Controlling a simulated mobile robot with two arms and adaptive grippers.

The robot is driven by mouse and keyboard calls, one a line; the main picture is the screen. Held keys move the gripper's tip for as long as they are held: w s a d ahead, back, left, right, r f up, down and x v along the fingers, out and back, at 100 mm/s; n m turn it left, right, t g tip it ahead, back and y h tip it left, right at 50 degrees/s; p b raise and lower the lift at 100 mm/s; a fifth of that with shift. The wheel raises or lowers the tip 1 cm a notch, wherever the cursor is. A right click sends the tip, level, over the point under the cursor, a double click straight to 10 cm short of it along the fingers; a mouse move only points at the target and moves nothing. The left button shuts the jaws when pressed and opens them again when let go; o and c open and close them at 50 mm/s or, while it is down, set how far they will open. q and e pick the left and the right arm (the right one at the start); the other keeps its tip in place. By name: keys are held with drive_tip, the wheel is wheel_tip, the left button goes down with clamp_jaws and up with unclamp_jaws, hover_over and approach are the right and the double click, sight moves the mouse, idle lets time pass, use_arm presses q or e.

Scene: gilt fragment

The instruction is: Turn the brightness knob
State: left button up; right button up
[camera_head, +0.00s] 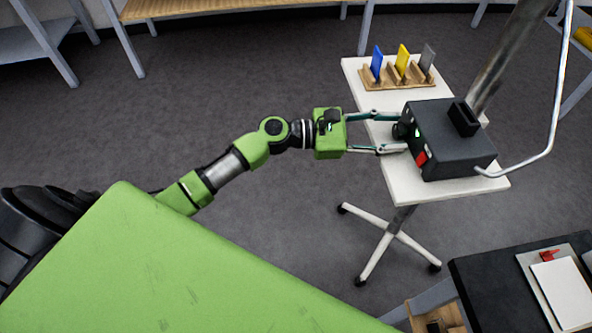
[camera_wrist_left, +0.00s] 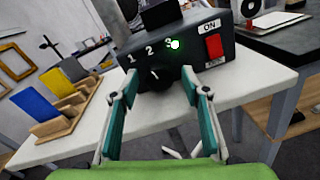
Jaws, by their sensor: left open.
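The black control box (camera_head: 450,140) sits on a small white wheeled table. Its dark brightness knob (camera_head: 401,131) sticks out from the face toward my arm. In the left wrist view the knob (camera_wrist_left: 155,76) has a light pointer mark and sits below the digits 1, 2 and 3. A green light (camera_wrist_left: 174,44) glows by the 3. My left gripper (camera_head: 398,132) is open, with one finger on each side of the knob. In the left wrist view the fingertips (camera_wrist_left: 159,74) flank the knob; I cannot tell whether they touch it. My right gripper is out of view.
A red switch (camera_wrist_left: 214,46) under an ON label is right of the knob. A wooden rack (camera_head: 397,78) with blue, yellow and grey plates stands on the white table (camera_head: 400,182). A metal pole (camera_head: 505,60) rises behind the box. A dark table (camera_head: 490,280) is at lower right.

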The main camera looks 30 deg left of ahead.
use_arm(q)
drive_tip(key=n+p, duration=0.1)
drive_tip(key=n, duration=0.2)
drive_tip(key=shift+r, duration=0.15)
drive_tip(key=s+a+n+b, duration=0.1)
drive_tip(key=s+a+b, duration=0.1)
drive_tip(key=s+a, duration=0.3)
drive_tip(key=s+a+b, duration=0.2)
drive_tip(key=a, duration=0.5)
drive_tip(key=s+a+f+m+y+p, duration=0.1)
drive_tip(key=a+f+y, duration=0.3)
drive_tip(key=f, duration=1)
drive_tip(key=s+a+f+m+y+p, duration=0.1)
drive_tip(key=a+f+m+y+p, duration=0.2)
drive_tip(key=f, duration=1.1)
drive_tip(key=shift+a+m+g+y, duration=0.4)
drive_tip(key=shift+a+m+y, duration=0.1)
drive_tip(key=shift+a+y, duration=0.35)
